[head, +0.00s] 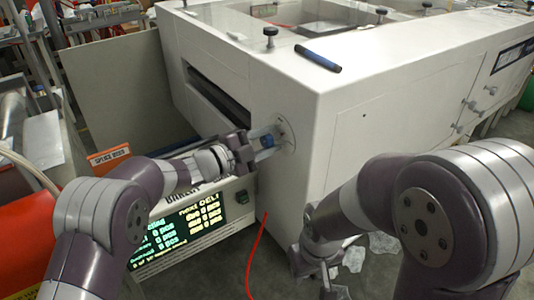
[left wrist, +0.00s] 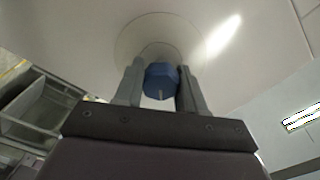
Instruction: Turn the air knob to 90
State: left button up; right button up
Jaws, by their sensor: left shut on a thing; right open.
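The air knob is a small blue knob (head: 267,141) on a round pale dial plate (head: 288,133) at the near corner of the white machine. In the left wrist view the knob (left wrist: 161,80) sits between the two fingers, with a short light line on its face toward the bottom. My left gripper (head: 264,146) is shut on the knob. No scale numbers are legible on the dial plate (left wrist: 135,38). My right gripper (head: 318,272) is low in front of the machine, open and apart from it, partly hidden by its own arm.
The white machine (head: 400,75) fills the middle and right, with a blue marker (head: 318,55) on top. A display box (head: 190,225) with lit text stands below my left arm. A red cable (head: 252,255) hangs in front. Crumpled clear film (head: 382,245) lies on the floor.

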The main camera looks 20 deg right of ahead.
pick_arm(q)
jog(key=m+b, duration=0.2)
jog(key=b, duration=0.1)
jog(key=f+m+b, duration=0.1)
jog(key=m+b, duration=0.2)
jog(key=shift+b, duration=0.35)
jog(key=shift+r+m+b, duration=0.25)
jog(key=shift+m+b, duration=1.3)
jog(key=shift+m, duration=0.15)
jog(key=o, duration=1.1)
jog(key=shift+r, duration=0.1)
jog(key=shift+c, duration=0.2)
jog(key=v, duration=1.2)
jog(key=shift+s+a, duration=0.2)
jog(key=shift+a, duration=0.1)
